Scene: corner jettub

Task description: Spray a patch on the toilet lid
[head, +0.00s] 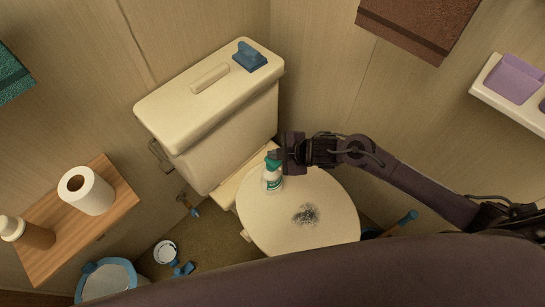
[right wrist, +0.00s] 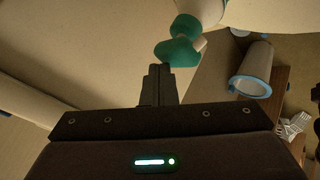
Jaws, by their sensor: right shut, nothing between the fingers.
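The toilet lid (head: 285,235) is closed and cream coloured, below the tank in the head view. A dark speckled patch (head: 306,214) lies on it, right of the bottle. A white spray bottle (head: 272,181) with a green head stands upright on the lid near the tank. Its green head (right wrist: 178,48) also shows in the right wrist view, just past my fingertips. My right gripper (head: 279,155) is beside the spray head, shut and empty; the wrist view shows its fingers (right wrist: 158,70) together with a small gap to the green head. My left gripper is not in view.
The tank top (head: 185,103) holds a blue object (head: 249,57). A wooden shelf (head: 83,232) at left carries a paper roll (head: 86,190) and a brown bottle (head: 28,232). A blue-rimmed bin (head: 106,280) stands on the floor. A brown box (head: 420,22) is at upper right.

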